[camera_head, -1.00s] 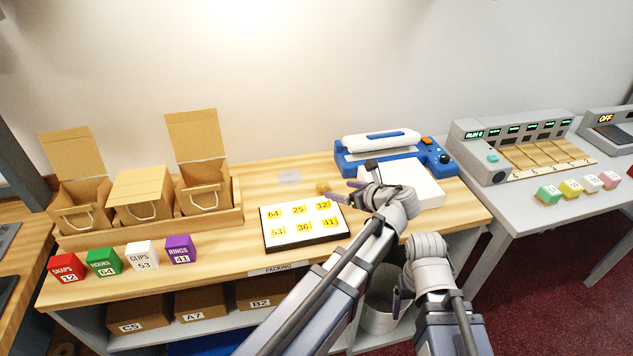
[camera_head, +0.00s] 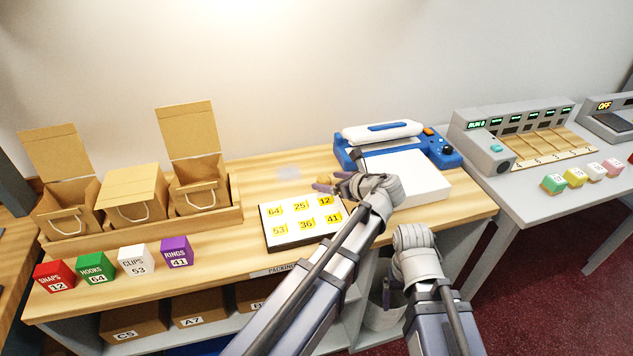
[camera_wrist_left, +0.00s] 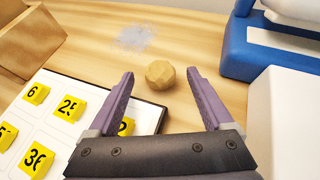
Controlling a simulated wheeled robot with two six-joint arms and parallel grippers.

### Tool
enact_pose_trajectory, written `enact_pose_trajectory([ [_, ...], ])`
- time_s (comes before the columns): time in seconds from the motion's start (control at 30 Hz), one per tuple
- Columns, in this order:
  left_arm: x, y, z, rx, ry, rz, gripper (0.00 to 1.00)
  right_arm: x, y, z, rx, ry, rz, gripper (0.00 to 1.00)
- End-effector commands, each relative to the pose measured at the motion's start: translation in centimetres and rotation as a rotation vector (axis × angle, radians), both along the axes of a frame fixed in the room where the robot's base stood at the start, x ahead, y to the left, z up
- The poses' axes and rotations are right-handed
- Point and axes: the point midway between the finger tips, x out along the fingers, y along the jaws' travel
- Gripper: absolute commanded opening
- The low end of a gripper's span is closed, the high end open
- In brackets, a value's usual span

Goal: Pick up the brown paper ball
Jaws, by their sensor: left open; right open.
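The brown paper ball (camera_wrist_left: 160,74) lies on the wooden counter, close to the corner of the numbered board. In the left wrist view it sits between and slightly beyond the tips of my open left gripper (camera_wrist_left: 163,80). The fingers do not appear to touch it. In the head view the ball (camera_head: 322,181) is small and partly hidden by my left gripper (camera_head: 328,183). My right gripper (camera_head: 387,293) is low in front of the counter, beside the grey bin, and holds nothing that I can see.
The white board with yellow number tags (camera_head: 278,230) lies left of the ball. A blue and white sealing machine (camera_head: 351,159) with a white block (camera_head: 425,180) stands right. Kraft boxes (camera_head: 135,208) and coloured cubes (camera_head: 97,268) are at the left. A pale patch (camera_wrist_left: 134,37) marks the counter behind.

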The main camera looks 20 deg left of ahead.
Motion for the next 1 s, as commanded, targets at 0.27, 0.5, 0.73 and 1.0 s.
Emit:
enact_pose_trajectory([
  [0.27,0.52,0.07,-0.85,0.0,0.0,-0.004,0.85,-0.02,-0.01,-0.84,0.0,0.0,0.0,0.8],
  [0.5,0.51,0.07,-0.84,0.0,0.001,-0.003,0.65,-0.01,-0.01,-0.83,0.0,0.0,0.0,0.8],
  [0.73,0.5,0.07,-0.84,0.0,0.001,-0.003,0.4,-0.01,-0.01,-0.84,0.0,0.0,0.0,0.8],
  [1.0,0.5,0.05,-0.85,0.0,0.001,-0.003,0.09,-0.01,0.0,-0.84,0.0,0.0,0.0,0.8],
])
